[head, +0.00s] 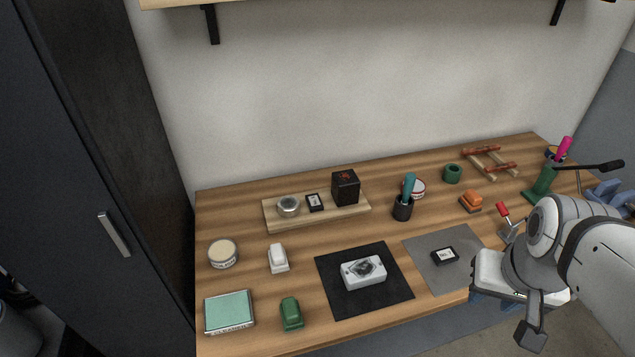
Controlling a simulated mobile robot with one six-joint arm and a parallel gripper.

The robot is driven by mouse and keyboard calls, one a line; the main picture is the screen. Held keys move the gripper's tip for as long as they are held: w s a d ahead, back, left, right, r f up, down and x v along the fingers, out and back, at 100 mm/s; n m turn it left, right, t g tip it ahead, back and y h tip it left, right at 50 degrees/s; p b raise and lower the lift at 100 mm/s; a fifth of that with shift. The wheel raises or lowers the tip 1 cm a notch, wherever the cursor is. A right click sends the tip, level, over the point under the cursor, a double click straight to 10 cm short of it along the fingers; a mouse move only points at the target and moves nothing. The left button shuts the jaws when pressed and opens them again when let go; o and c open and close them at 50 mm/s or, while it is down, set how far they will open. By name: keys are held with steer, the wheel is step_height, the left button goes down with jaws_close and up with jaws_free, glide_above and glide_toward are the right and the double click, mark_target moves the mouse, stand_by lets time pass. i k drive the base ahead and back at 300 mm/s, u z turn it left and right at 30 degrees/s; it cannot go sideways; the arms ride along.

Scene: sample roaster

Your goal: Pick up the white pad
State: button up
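A small white block-shaped pad (278,258) lies on the left part of the wooden bench, below the wooden board. It looks like the green block (291,313) in front of it and the orange block (470,201) at the right. My gripper (531,328) is at the lower right, at the end of my white arm, far from the white pad. Its fingers are not clear enough to show whether they are apart. Nothing covers the white pad.
A white box (363,280) sits on a black mat (335,300). A grey mat (425,251) holds a small dark device (445,256). A round tin (222,253) and a teal-topped box (229,311) stand at left. The wooden board (322,213) holds several items. A dark cabinet (85,150) flanks the bench.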

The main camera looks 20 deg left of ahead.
mark_target(276, 256)
steer(key=u, duration=2.55)
steer(key=k, duration=0.9)
steer(key=z, duration=0.7)
steer(key=i, duration=1)
steer(key=z, duration=0.05)
